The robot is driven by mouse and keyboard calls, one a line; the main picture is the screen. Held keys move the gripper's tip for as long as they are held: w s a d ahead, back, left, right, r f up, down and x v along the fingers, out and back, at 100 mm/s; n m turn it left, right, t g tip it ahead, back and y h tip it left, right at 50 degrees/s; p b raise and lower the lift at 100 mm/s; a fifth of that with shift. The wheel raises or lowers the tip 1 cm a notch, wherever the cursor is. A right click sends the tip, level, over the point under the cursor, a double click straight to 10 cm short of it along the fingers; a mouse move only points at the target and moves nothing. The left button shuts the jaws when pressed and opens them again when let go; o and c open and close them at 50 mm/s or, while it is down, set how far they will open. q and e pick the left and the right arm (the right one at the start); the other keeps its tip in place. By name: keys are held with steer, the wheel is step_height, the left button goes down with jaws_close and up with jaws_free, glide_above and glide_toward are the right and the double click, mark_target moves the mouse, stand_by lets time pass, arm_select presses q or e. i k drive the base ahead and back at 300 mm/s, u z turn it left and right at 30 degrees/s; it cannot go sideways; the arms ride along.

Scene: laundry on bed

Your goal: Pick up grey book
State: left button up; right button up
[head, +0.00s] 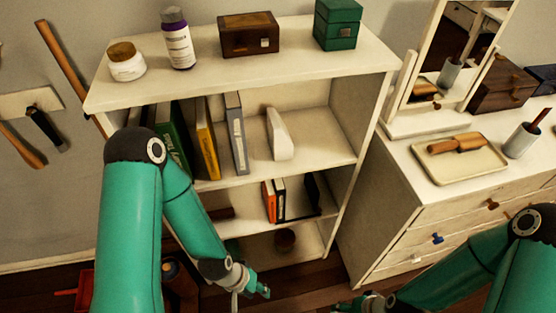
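The grey book (237,134) stands upright on the upper inner shelf of the white bookcase (240,73), just right of a yellow book (207,140). A gap separates it from a white bookend (279,136) on its right. My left gripper (253,295) is low in front of the bookcase, well below the grey book and apart from it. Its fingers look spread, with nothing seen between them. My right gripper (358,303) is at the bottom edge, partly cut off, so its fingers are unclear.
A white jar (126,62), bottle (178,40), brown box (249,35) and green box (338,24) stand on top. Orange and dark books (269,201) stand on the lower shelf. A dresser (440,215) with a tray (460,164) and mirror stands at right.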

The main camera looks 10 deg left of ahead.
mark_target(234, 109)
steer(key=z, duration=1.2)
steer(key=i, duration=0.15)
steer(key=u, duration=2.85)
steer(key=i, duration=0.15)
steer(key=u, duration=1.6)
steer(key=k, duration=1)
steer(key=z, duration=0.8)
steer(key=i, duration=0.3)
steer(key=u, duration=0.1)
